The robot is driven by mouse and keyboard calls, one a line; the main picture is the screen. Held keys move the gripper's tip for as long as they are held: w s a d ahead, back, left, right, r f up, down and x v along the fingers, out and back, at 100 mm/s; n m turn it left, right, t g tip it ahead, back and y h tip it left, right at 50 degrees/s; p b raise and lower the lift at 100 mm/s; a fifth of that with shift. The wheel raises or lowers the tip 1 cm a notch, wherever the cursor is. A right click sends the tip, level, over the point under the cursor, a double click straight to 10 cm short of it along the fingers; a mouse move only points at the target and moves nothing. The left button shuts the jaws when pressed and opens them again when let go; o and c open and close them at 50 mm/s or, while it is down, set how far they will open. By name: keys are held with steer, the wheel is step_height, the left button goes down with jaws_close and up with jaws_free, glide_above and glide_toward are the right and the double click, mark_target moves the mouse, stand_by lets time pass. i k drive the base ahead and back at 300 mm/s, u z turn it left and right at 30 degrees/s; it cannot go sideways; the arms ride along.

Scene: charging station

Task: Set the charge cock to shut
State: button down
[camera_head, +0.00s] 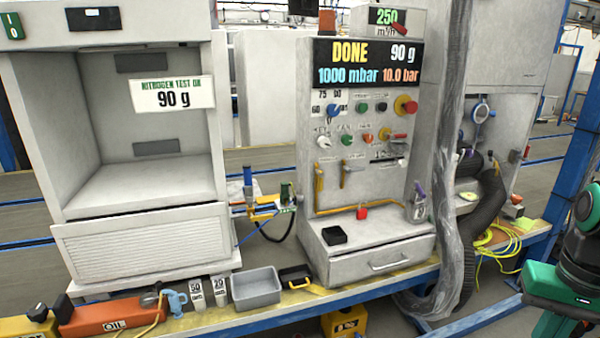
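The grey charging panel (310,135) stands at the centre, its display reading DONE, 90 g, 1000 mbar and 10.0 bar. Several coloured knobs sit on its face. Below them are small lever handles, one yellow and hanging down at the left (319,190) and one short and tan beside it (345,177). I cannot tell which of these is the charge cock; the labels are too small to read. A dark and teal part of my arm shows at the right edge, well apart from the panel. My gripper's fingers are out of view.
An open cabinet (140,225) stands left. A plastic-wrapped column (446,150) and dark hose (485,215) stand right of the panel. A grey bin (256,290), an orange OIL box (110,317) and weights (197,292) lie along the front. A drawer (385,262) lies below the panel.

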mark_target(320, 172)
steer(key=k, duration=0.45)
steer(key=z, duration=0.65)
steer(key=i, duration=1.45)
steer(key=u, duration=0.55)
